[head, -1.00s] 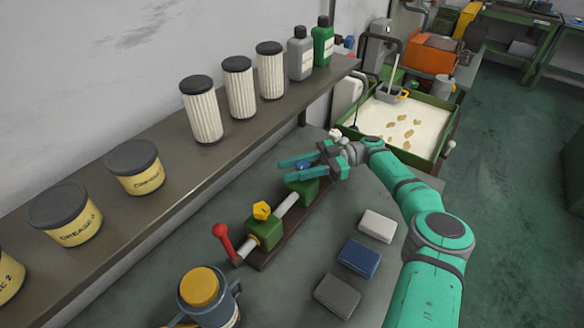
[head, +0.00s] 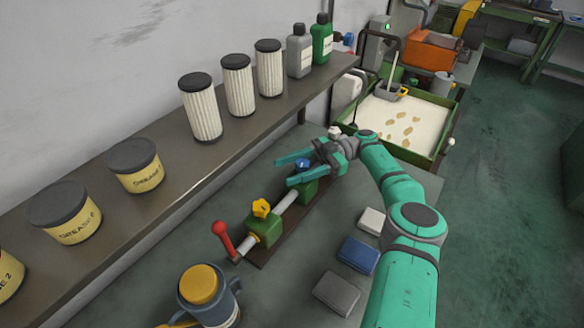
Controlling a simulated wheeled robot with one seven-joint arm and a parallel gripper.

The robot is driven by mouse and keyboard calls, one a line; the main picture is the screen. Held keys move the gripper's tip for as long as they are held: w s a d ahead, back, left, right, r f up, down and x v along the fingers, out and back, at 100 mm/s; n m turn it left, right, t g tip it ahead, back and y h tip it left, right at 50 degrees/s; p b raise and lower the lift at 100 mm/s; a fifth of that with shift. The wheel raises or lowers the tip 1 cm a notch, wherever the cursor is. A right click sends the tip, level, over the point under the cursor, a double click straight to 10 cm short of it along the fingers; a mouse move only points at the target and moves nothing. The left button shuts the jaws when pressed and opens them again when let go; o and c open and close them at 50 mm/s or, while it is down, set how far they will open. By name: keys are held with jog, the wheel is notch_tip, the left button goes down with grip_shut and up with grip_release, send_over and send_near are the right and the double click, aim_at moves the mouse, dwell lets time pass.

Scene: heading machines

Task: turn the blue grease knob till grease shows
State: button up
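The blue grease knob (head: 302,164) sits on top of the farther green block (head: 305,187) of a small greasing rig on the bench. My gripper (head: 283,174) reaches in from the right. Its two teal fingers are spread, with the blue knob between them, and I see a gap around the knob. A yellow knob (head: 261,208) tops the nearer green block (head: 264,230). A pale rod joins the two blocks, and a red-tipped lever (head: 222,236) stands at the near end. I see no grease on the rig; the far end is hidden by my gripper.
A shelf (head: 215,150) along the wall holds grease tubs (head: 137,172), white filters (head: 201,112) and bottles (head: 299,55). A blue-grey can (head: 215,305) stands near. Several pads (head: 358,256) lie on the bench right of the rig. A green tray (head: 440,132) stands behind.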

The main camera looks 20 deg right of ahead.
jog(key=shift+r, duration=0.15)
jog(key=shift+r, duration=0.55)
jog(key=s+a+r, duration=0.3)
jog(key=s+r, duration=0.8)
jog(key=s, duration=0.2)
jog(key=shift+s+a+r, duration=0.15)
jog(key=shift+s+r, duration=0.15)
jog(key=shift+r, duration=0.1)
